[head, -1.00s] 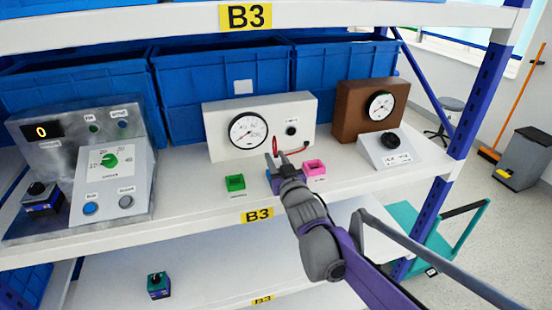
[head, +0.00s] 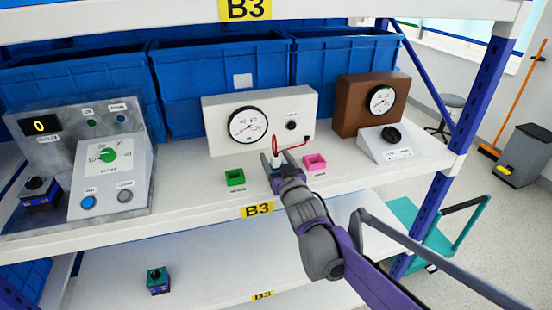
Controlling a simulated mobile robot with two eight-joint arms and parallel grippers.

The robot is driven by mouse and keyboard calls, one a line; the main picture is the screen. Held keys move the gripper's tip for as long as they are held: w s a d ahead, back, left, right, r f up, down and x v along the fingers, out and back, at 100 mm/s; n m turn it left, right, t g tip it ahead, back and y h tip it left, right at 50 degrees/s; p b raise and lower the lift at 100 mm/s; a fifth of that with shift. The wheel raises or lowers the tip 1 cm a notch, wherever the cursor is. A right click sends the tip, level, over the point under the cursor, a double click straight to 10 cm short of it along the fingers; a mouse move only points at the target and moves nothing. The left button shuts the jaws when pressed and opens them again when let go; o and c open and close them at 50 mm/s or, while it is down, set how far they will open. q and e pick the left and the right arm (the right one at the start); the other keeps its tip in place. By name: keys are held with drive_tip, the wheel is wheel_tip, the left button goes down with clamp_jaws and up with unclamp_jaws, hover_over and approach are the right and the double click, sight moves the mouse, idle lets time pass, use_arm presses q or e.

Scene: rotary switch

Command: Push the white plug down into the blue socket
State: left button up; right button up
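The white plug (head: 277,157) is a small pale piece between the fingertips of my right gripper (head: 274,158), with a red cable rising from it. The fingers seem to be closed on its sides. The blue socket (head: 274,180) is mostly hidden behind my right gripper, between the green and pink sockets on the shelf. The plug appears to be over or at this socket; I cannot tell how deep it sits. My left gripper is not in view.
A green socket (head: 234,178) stands left and a pink socket (head: 315,163) right of my gripper. Behind is a white gauge box (head: 220,128), where the red cable ends. A brown gauge box (head: 355,97), a grey knob box (head: 393,148) and a metal control panel (head: 60,150) flank them.

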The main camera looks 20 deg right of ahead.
drive_tip(key=s, duration=1.1)
drive_tip(key=shift+d, duration=0.15)
drive_tip(key=shift+w, duration=0.1)
drive_tip(key=s+f+g+p, duration=0.3)
drive_tip(key=s+f+g, duration=0.3)
drive_tip(key=s, duration=0.6)
drive_tip(key=s+f+g+p, duration=0.4)
drive_tip(key=s+f+g, duration=0.2)
drive_tip(key=s+f, duration=0.3)
drive_tip(key=s, duration=0.4)
drive_tip(key=shift+g+h, duration=0.3)
